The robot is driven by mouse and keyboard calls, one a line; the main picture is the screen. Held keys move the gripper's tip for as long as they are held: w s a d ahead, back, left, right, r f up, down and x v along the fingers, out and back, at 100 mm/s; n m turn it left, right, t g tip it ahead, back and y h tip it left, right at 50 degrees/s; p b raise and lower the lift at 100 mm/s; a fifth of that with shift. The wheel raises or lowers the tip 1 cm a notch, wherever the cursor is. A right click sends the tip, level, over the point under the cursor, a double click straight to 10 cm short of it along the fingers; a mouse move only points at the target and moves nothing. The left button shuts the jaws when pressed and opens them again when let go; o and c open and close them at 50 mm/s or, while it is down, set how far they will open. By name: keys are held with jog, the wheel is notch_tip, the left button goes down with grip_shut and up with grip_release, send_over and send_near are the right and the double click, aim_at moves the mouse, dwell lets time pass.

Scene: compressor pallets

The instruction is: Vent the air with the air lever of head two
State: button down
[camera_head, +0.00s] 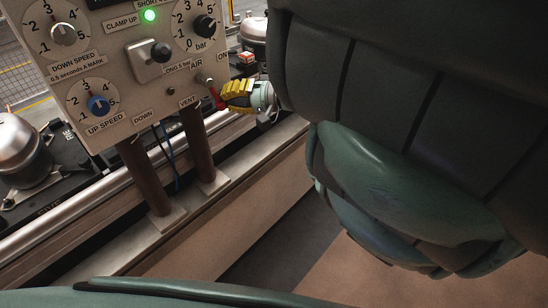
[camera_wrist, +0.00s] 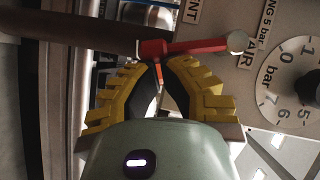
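The air lever (camera_head: 217,98) has a red handle and a silver pivot on the front of the grey control panel (camera_head: 122,78). In the head view it slants down and right from below the AIR label, near the VENT label. In the wrist view the red lever (camera_wrist: 195,47) lies across the picture just beyond my fingertips. My gripper (camera_wrist: 159,65) has yellow ribbed fingers with dark inner pads, their tips close together with a narrow gap. In the head view my gripper (camera_head: 226,97) is right beside the handle's end; whether it touches is unclear. Which head this panel belongs to is not readable.
Two brown posts (camera_head: 195,145) carry the panel above a metal rail. A green lamp (camera_head: 150,15) is lit. A black switch knob (camera_head: 160,52) and several dials are close to the lever. A silver compressor (camera_head: 18,150) stands left. Open floor lies below right.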

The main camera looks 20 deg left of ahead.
jog(key=shift+s+f+m+y+b, duration=0.45)
jog(key=shift+m+y+b, duration=0.15)
jog(key=shift+m, duration=0.35)
jog(key=shift+s+f+m+y+b, duration=0.3)
jog(key=shift+f+m+y+b, duration=0.15)
jog(key=shift+m+b, duration=0.4)
